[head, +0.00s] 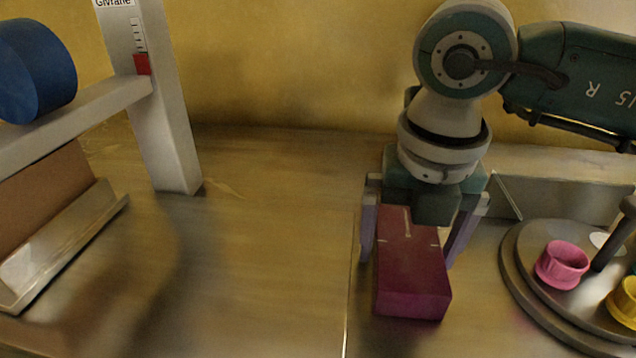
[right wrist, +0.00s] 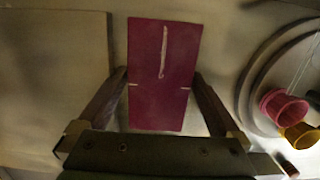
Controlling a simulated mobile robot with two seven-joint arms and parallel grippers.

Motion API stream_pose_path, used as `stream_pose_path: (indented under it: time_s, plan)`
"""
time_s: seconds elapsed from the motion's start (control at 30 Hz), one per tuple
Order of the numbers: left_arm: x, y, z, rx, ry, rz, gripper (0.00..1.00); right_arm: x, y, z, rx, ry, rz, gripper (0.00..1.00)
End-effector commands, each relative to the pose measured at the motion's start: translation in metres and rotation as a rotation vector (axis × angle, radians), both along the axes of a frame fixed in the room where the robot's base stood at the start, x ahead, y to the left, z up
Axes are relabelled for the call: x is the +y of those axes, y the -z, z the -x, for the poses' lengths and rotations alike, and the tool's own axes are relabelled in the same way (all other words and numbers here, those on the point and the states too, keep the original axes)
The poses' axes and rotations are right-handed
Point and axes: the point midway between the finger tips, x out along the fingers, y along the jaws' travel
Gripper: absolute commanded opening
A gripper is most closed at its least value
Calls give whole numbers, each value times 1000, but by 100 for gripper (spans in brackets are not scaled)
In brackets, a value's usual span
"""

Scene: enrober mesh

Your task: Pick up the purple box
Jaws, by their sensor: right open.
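The purple box (head: 411,270) lies on the metal table in the right half of the head view, its long side running front to back. It also shows in the right wrist view (right wrist: 161,85), with a pale line down its top and small pale marks at its sides. My right gripper (head: 415,250) is open above the box's rear part, one finger on each side. In the right wrist view the open fingers (right wrist: 161,80) straddle the near part of the box. Whether either finger touches it I cannot tell. My left gripper is in neither view.
A round turntable (head: 516,272) with a pink cup (head: 563,264) and a yellow cup (head: 624,301) stands to the right. A white post (head: 160,130) with a scale, a blue cylinder (head: 35,70) and a metal tray (head: 60,240) stand left. The middle table is clear.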

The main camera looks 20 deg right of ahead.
Motion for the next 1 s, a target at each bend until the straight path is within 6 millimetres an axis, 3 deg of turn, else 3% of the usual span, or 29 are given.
stream_pose_path:
  time_s: [0.2, 0.9, 1.0]
  plan:
    - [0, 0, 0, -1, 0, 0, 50, 0, 1, 0, 0, -1, -1, 100]
    - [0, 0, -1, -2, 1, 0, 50, 0, 0, 0, 0, -1, -1, 21]
    - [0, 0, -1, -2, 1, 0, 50, 0, 0, 0, -2, -1, -1, 18]
